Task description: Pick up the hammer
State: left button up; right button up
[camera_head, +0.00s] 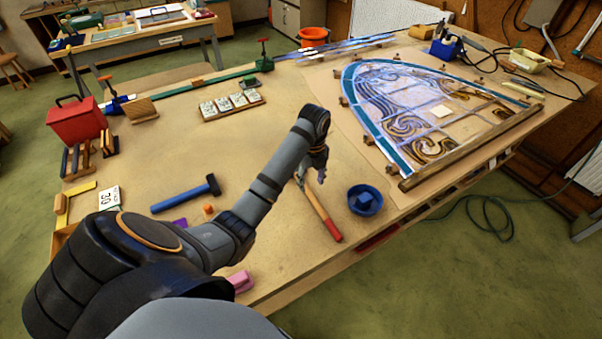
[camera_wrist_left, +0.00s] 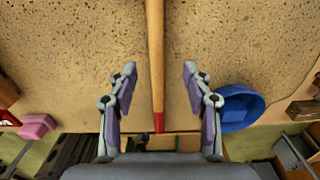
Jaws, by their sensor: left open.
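A long tool with a wooden shaft and red grip (camera_head: 327,220) lies on the workbench; its far end is partly hidden by my left gripper, so I cannot tell whether it has a hammer head. My left gripper (camera_head: 315,173) is open above it. In the left wrist view the shaft (camera_wrist_left: 156,60) runs between the spread fingers (camera_wrist_left: 158,88), apart from both, with its red end toward me. A hammer-shaped tool with a blue handle (camera_head: 180,199) and a black head lies farther left on the bench, away from the gripper. My right gripper is not in view.
A blue bowl (camera_head: 365,200) stands just right of the red-gripped tool and also shows in the left wrist view (camera_wrist_left: 238,106). A pink block (camera_head: 241,281) lies near the front edge. The leaded panel (camera_head: 430,110) covers the right side. The bench's middle is mostly clear.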

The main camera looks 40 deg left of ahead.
aim_at(312, 195)
pick_arm(q)
jog(key=shift+s+d+f, duration=0.1)
jog(key=shift+s+d, duration=0.05)
jog(key=f+b, duration=0.1)
jog(key=s+d+f+b, duration=0.1)
jog(key=b, duration=0.1)
jog(key=shift+s+f, duration=0.1)
jog(key=shift+f, duration=0.35)
jog(key=shift+w+a+f, duration=0.15)
jog(key=shift+w+f, duration=0.1)
jog(key=shift+f, duration=0.3)
jog(key=shift+w+a+f, duration=0.1)
jog(key=shift+w+f, duration=0.05)
jog(key=shift+f, duration=0.05)
jog(key=shift+s+r, duration=0.2)
jog(key=c, duration=0.4)
grip_shut()
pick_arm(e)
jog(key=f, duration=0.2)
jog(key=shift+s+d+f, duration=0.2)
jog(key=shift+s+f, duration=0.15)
